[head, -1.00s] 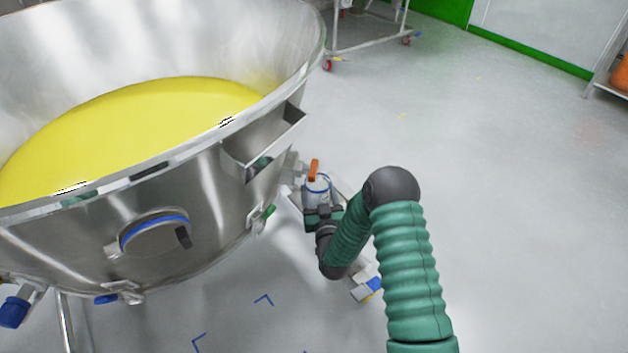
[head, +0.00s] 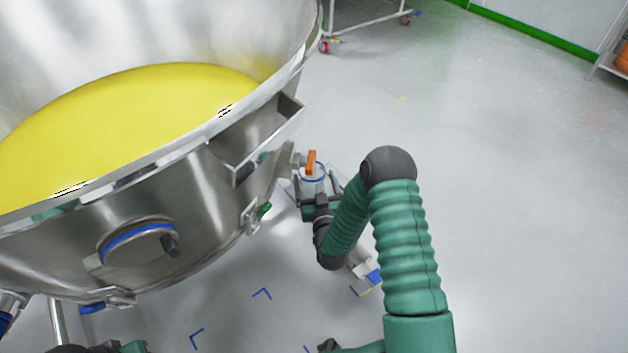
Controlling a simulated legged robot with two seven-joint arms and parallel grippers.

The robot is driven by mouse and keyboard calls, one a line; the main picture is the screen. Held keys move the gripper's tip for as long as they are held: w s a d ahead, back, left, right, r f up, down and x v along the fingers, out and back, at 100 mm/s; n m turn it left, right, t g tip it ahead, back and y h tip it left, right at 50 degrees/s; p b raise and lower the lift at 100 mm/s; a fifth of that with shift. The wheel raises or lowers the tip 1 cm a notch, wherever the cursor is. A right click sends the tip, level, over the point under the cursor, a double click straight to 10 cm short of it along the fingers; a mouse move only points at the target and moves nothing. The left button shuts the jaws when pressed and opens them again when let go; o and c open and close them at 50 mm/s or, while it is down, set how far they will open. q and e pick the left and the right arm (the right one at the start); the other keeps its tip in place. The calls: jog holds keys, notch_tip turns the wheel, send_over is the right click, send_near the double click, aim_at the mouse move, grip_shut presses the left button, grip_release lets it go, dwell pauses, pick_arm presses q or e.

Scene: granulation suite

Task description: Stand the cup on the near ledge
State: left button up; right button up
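My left gripper cannot be made out; only dark and green parts of me show at the bottom edge.
The large steel bowl (head: 190,215) holds yellow powder (head: 130,110) and fills the left side. A round port (head: 140,245) and a clamp (head: 252,215) stick out from its wall. A wheeled frame (head: 365,30) stands at the back. The grey floor on the right is clear.

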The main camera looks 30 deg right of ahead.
aim_at(316, 187)
jog(key=shift+a+r+p, duration=0.25)
jog(key=shift+r+p, duration=0.1)
jog(key=shift+r, duration=0.15)
jog(key=p+v, duration=0.2)
jog(key=v, duration=0.6)
jog(key=shift+d+f, duration=0.1)
jog(key=s+b, duration=0.1)
jog(key=b, duration=0.2)
jog(key=s+a+f+b, duration=0.1)
jog(key=s+b, duration=0.1)
jog(key=b, duration=0.1)
jog(key=shift+a, duration=0.15)
jog(key=shift+s+a+r, duration=0.1)
jog(key=shift+s+r, duration=0.05)
jog(key=shift+s, duration=0.05)
jog(key=shift+s+r, duration=0.15)
jog(key=shift+r, duration=0.1)
